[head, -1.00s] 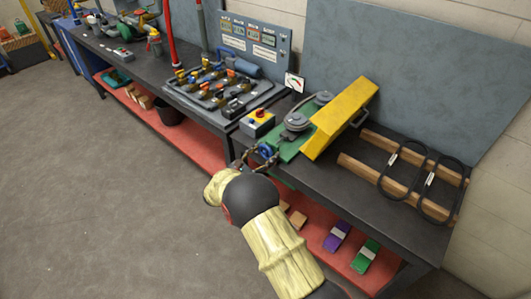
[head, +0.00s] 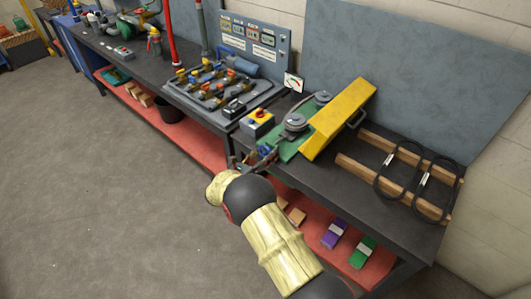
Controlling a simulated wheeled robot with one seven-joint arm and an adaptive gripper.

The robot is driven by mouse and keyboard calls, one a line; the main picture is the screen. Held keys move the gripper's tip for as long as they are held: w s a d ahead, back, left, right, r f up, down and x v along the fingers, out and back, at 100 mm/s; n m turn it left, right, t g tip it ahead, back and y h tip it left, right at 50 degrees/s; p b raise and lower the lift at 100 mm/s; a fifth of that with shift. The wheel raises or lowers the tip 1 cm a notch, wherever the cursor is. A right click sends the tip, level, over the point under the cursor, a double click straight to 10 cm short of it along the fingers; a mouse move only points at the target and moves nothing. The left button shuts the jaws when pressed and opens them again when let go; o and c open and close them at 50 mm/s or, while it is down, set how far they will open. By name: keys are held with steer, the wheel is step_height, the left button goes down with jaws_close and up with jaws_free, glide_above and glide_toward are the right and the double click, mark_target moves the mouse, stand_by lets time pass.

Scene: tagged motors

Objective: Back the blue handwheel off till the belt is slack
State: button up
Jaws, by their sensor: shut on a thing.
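The blue handwheel (head: 267,151) is at the front end of a green base plate (head: 293,149), close to the bench's front edge. My gripper (head: 259,158) is at the handwheel, with its jaws shut on it. The jaws and wrist hide much of the wheel. Two grey pulleys, a near one (head: 296,122) and a far one (head: 323,98), sit on the green plate. The belt around them is too small to judge tight or slack. A yellow guard (head: 340,118) stands tilted beside the pulleys.
A control box (head: 257,122) with a red button stands left of the plate, and a gauge card (head: 294,83) behind it. Spare black belts (head: 398,170) lie on wooden bars at the right. A red lower shelf (head: 300,226) holds boxes. The floor at left is clear.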

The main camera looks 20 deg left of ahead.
stand_by(0.3)
steer(key=o, duration=1.2)
steer(key=shift+c, duration=0.2)
steer(key=v, duration=1.2)
